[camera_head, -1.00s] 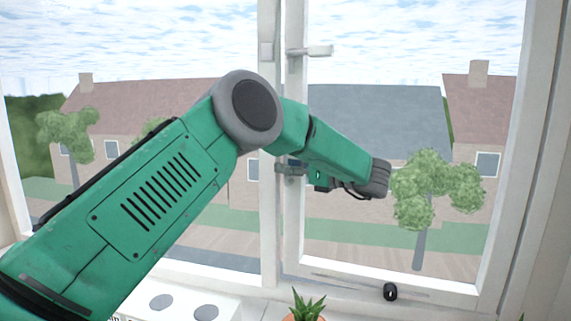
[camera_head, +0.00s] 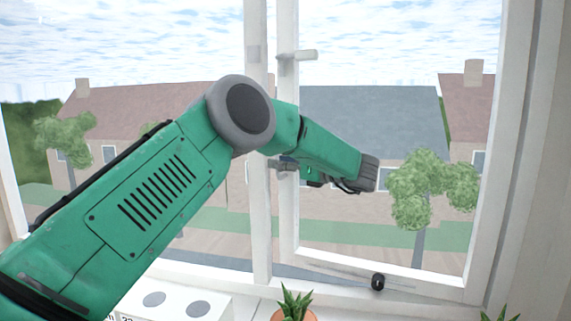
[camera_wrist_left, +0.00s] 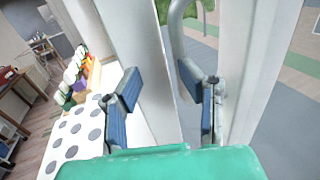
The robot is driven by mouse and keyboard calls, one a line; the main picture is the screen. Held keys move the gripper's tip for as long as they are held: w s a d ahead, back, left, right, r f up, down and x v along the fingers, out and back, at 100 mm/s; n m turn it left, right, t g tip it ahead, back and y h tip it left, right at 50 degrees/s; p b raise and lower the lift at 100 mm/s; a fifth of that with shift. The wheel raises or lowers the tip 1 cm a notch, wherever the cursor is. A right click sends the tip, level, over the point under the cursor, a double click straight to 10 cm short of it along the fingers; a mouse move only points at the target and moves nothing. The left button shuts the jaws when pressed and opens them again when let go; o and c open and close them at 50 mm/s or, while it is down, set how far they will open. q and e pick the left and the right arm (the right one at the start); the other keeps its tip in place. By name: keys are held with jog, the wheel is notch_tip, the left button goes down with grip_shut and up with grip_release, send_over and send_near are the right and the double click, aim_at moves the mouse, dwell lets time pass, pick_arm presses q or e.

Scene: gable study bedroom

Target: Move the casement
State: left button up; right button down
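The casement (camera_head: 288,225) is a white-framed glass sash right of the window's white post (camera_head: 257,215). It stands ajar, with a gap beside the post and under its bottom rail. A pale fastener (camera_head: 303,55) sticks out at its upper left edge. My left gripper (camera_head: 286,163) is at the casement's left edge, partly hidden by my green forearm. In the left wrist view its blue-padded fingers (camera_wrist_left: 157,88) are parted. A curved grey handle (camera_wrist_left: 174,35) reaches down by the right-hand finger; contact is unclear. My right gripper is out of view.
A potted plant (camera_head: 295,302) and a white panel with grey discs (camera_head: 178,300) are below the window. A small black knob (camera_head: 377,282) sits at the bottom rail. The wrist view shows colourful items (camera_wrist_left: 76,82) on the room side.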

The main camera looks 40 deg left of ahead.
pick_arm(q)
jog(key=w+d+b, duration=0.1)
jog(key=d+b, duration=0.7)
jog(key=d, duration=0.7)
jog(key=shift+w, duration=0.2)
dwell(1.1)
jog(key=shift+d+b, duration=0.1)
jog(key=shift+b, duration=0.55)
